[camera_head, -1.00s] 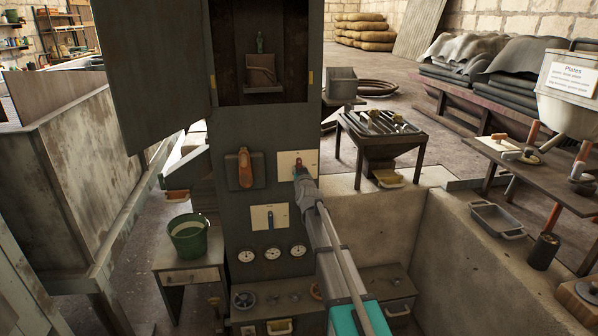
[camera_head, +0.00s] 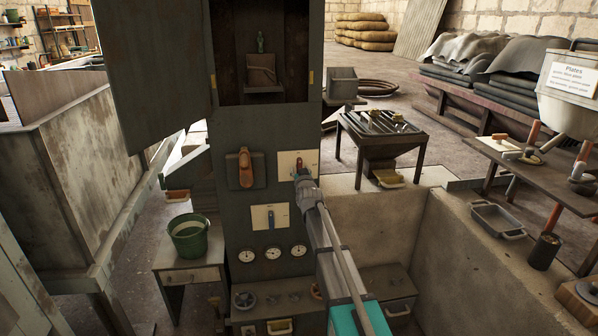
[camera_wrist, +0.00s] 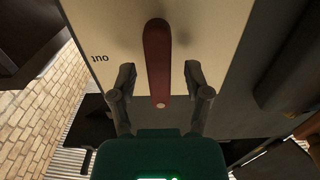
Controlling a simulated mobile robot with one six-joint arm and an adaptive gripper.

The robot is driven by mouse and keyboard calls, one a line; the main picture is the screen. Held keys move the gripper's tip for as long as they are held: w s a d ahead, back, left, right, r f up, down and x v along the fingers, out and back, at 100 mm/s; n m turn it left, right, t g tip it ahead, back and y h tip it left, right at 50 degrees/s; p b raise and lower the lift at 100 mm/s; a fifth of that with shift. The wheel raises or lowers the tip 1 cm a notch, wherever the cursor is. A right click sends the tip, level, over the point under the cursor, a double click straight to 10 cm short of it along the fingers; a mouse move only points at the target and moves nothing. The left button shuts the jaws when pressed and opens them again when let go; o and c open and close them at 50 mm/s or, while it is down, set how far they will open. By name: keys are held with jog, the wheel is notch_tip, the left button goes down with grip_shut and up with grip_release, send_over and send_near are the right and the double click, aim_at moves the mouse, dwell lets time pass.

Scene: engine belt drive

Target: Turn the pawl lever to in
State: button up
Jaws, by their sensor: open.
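The pawl lever (camera_wrist: 158,62) is a dark red bar on a cream plate (camera_wrist: 105,30). In the wrist view it runs up and down the picture, and the word "out" shows upside down to its left. My gripper (camera_wrist: 159,72) is open, with one finger on each side of the lever and a gap on both sides. In the head view, my gripper (camera_head: 302,176) is at the plate (camera_head: 285,160) on the dark cabinet front and partly hides the lever (camera_head: 299,162). The "in" mark is not readable.
An orange handle (camera_head: 246,169) stands left of the plate. A second plate (camera_head: 262,218) with a blue lever is below it, above several dials (camera_head: 272,253). A green bucket (camera_head: 189,236) stands on a small table at the left. A stone trough wall (camera_head: 375,225) is at the right.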

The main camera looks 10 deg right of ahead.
jog(key=s, duration=1.1)
jog(key=shift+s, duration=0.3)
jog(key=s+f+g, duration=1)
jog(key=s+f, duration=0.5)
jog(key=s, duration=0.1)
jog(key=s+f+g, duration=0.2)
jog(key=s+g, duration=0.2)
jog(key=s, duration=0.4)
jog(key=s+f+g, duration=0.2)
jog(key=s+g, duration=0.2)
jog(key=s, duration=0.5)
notch_tip(320, 180, up, 24)
jog(key=p, duration=2.4)
jog(key=shift+s+a+r, duration=0.15)
jog(key=shift+a+r, duration=0.05)
